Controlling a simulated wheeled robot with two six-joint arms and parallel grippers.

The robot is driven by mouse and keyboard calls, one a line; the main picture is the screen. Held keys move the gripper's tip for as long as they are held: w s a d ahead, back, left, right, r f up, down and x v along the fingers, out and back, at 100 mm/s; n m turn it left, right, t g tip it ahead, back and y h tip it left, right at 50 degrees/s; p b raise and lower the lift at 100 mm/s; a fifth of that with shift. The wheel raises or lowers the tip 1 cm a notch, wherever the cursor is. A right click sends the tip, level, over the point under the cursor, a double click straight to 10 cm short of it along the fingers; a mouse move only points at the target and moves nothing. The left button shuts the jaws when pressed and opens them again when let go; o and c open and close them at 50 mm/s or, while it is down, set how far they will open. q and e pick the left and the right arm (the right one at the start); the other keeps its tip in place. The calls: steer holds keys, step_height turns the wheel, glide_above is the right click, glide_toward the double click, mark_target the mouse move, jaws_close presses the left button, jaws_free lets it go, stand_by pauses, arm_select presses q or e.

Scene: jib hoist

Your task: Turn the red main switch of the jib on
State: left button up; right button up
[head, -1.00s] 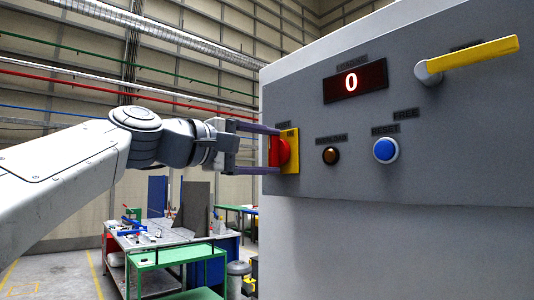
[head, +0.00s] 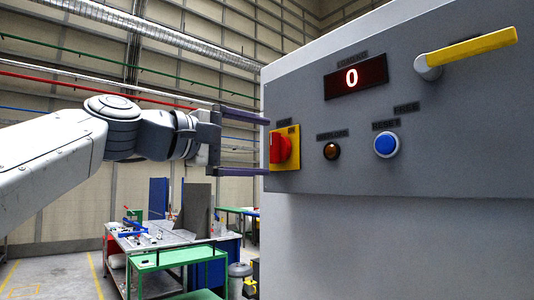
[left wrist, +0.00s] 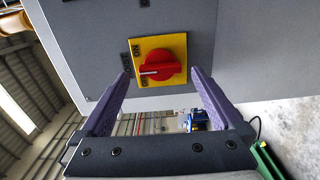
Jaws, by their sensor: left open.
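The red main switch (head: 281,148) is a rotary knob on a yellow plate (head: 294,141) at the left edge of the grey panel. In the left wrist view, the red knob (left wrist: 160,66) shows a white mark towards the left side of its yellow plate (left wrist: 172,42). Lettering, including ON, is on the plate; the mark's exact setting is hard to read. My left gripper (head: 268,146) is open and empty, its fingers just short of the panel, above and below the knob. In the left wrist view, the knob lies between the fingertips, apart from both.
The grey panel (head: 460,140) also carries a red display (head: 356,78) reading 0, an amber lamp (head: 331,151), a blue button (head: 386,145) and a yellow lever (head: 475,51). A green-framed workbench (head: 175,255) stands in the background.

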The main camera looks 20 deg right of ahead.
arm_select(q)
steer(key=b+v, duration=0.2)
steer(key=v, duration=0.5)
steer(key=shift+a, duration=0.25)
